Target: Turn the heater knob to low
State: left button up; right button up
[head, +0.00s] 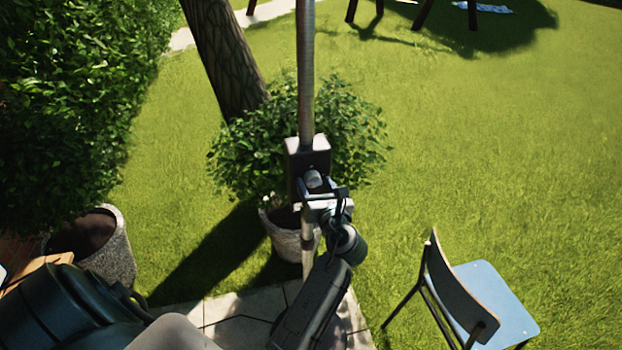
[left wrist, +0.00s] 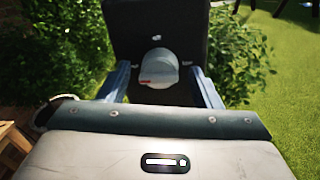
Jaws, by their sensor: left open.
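The heater's dark control box (head: 310,158) is fixed to a metal pole (head: 306,80) in the middle of the head view. Its round grey knob (head: 313,179) sits on the front of the box. In the left wrist view the knob (left wrist: 159,66) shows a small red mark at its left and stands out from the dark panel (left wrist: 125,25). My left gripper (head: 322,190) is open, with one finger on each side of the knob (left wrist: 160,80). I cannot tell whether the fingers touch it. My right gripper is not in view.
A potted bush (head: 245,155) stands behind the pole. A large stone planter (head: 115,250) is at the left, below a hedge (head: 70,100). A chair with a light blue seat (head: 497,295) stands on the grass at the lower right. Open lawn (head: 500,150) lies to the right.

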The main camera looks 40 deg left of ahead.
pick_arm(q)
jog(key=shift+w+a, duration=0.15)
jog(key=shift+r, duration=0.1)
jog(key=shift+c, duration=0.8)
jog(key=c, duration=0.8)
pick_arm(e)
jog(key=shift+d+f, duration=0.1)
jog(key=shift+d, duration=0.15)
